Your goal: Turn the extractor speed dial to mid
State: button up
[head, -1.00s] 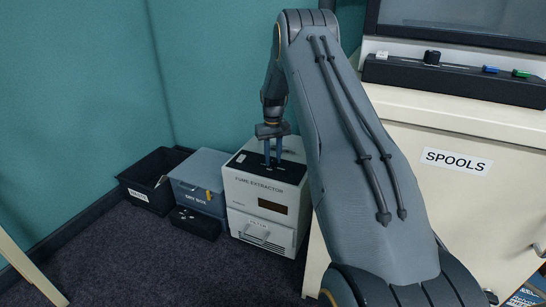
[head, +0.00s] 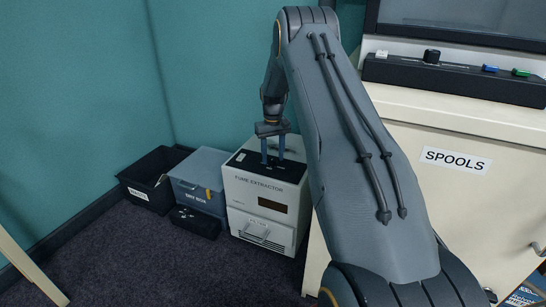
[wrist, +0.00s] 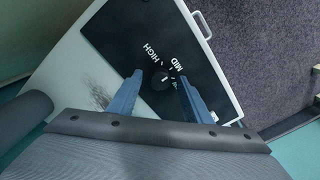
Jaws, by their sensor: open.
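The fume extractor (head: 262,205) is a white box on the floor with a black top panel; the panel (wrist: 131,36) fills the middle of the wrist view. The round black speed dial (wrist: 160,81) sits on it, beside the printed words HIGH and MID; a third label is partly hidden by the right finger. A small pale mark shows on the dial, but I cannot tell exactly which label it faces. My gripper (head: 272,162) points down over the panel. Its blue fingers are open, one on each side of the dial, apart from it in the wrist view.
A blue-grey dry box (head: 199,180) and a black bin (head: 149,184) stand left of the extractor. The white SPOOLS cabinet (head: 440,215) is close on its right, with a black control strip (head: 455,78) on top.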

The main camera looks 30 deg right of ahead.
aim_at(272, 159)
notch_tip(272, 159, up, 7)
jog(key=shift+r+p, duration=0.2)
jog(key=shift+p, duration=0.4)
jog(key=shift+a+r, duration=0.1)
jog(key=shift+a, duration=0.05)
jog(key=s+a+r+n, duration=0.1)
jog(key=s+a+r, duration=0.35)
jog(key=a, duration=0.45)
jog(key=s+a+r+n, duration=0.1)
jog(key=s+a+r, duration=0.4)
jog(key=a, duration=0.4)
jog(key=s+a+r+n, duration=0.1)
jog(key=s+a+r, duration=0.4)
jog(key=a, duration=0.4)
jog(key=s+a+n, duration=0.1)
jog(key=s+a, duration=0.2)
jog(key=s, duration=0.7)
jog(key=s+a+n, duration=0.1)
jog(key=s+a, duration=0.3)
jog(key=s, duration=0.6)
jog(key=s+a+n, duration=0.1)
jog(key=s+a, duration=0.2)
jog(key=s, duration=0.7)
jog(key=s+d+r+m+p, duration=0.1)
jog(key=d+r+m+p, duration=0.3)
jog(key=d+r+p, duration=0.9)
notch_tip(272, 159, up, 2)
jog(key=p, duration=1)
jog(key=shift+r+m, duration=0.15)
jog(key=shift+m, duration=0.15)
